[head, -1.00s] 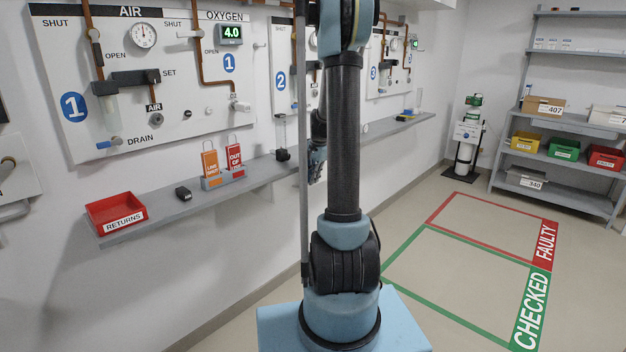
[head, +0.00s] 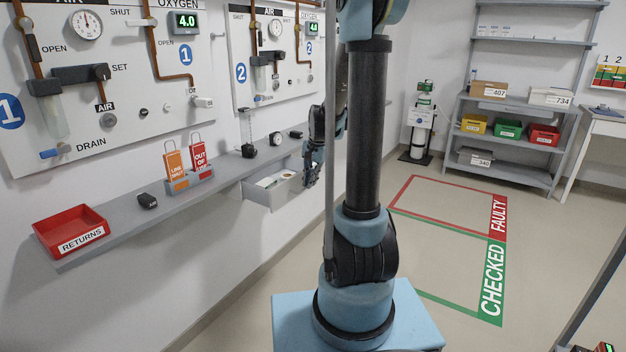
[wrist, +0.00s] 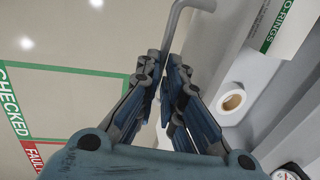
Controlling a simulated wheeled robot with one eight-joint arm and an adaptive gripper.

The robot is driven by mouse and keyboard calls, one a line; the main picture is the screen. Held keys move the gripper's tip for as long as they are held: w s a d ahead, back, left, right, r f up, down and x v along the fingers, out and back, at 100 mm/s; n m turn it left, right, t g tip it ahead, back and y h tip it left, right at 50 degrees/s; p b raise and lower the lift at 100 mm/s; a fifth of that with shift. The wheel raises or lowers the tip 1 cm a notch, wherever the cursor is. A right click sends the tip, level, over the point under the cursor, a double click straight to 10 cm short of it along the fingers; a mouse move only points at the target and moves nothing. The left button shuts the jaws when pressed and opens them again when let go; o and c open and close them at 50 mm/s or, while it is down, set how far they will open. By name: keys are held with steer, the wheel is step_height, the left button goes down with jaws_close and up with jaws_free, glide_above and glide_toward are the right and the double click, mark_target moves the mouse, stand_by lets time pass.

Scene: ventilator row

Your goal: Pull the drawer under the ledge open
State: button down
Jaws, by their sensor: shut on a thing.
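The grey drawer (head: 268,197) stands pulled out from under the ledge (head: 225,171), with its inside showing. My gripper (head: 312,172) is at the drawer's front, partly hidden behind my arm in the head view. In the wrist view my gripper (wrist: 172,80) has its fingers closed around the grey bar handle (wrist: 173,30). The drawer's front wall (wrist: 210,55) runs beside the fingers. Inside the drawer lie a white roll with a tan core (wrist: 232,102) and a white box with a green O-rings label (wrist: 290,28).
On the ledge are a red returns tray (head: 72,225), a small black device (head: 148,201), orange and red tags (head: 185,165) and a round gauge (head: 276,139). The floor with its green and red marked bays (head: 450,240) is clear. Shelves (head: 510,160) stand at the back.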

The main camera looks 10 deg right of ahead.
steer(key=shift+d, duration=0.15)
steer(key=c, duration=1.7)
jaws_free()
steer(key=r, duration=0.4)
steer(key=s+d+r, duration=0.1)
steer(key=r, duration=0.6)
steer(key=shift+s+d+r, duration=0.2)
steer(key=shift+d+r, duration=0.05)
steer(key=shift+r, duration=0.05)
steer(key=s+f+n, duration=0.2)
steer(key=s+f, duration=0.1)
steer(key=s, duration=0.6)
steer(key=s+d+f+n+h, duration=0.1)
steer(key=s+f+n, duration=0.2)
steer(key=s, duration=0.7)
steer(key=s+f+n, duration=0.3)
steer(key=s+f, duration=0.2)
steer(key=s, duration=0.5)
steer(key=shift+s+d+t+h, duration=0.2)
steer(key=shift+t+h, duration=0.1)
steer(key=shift+t, duration=0.1)
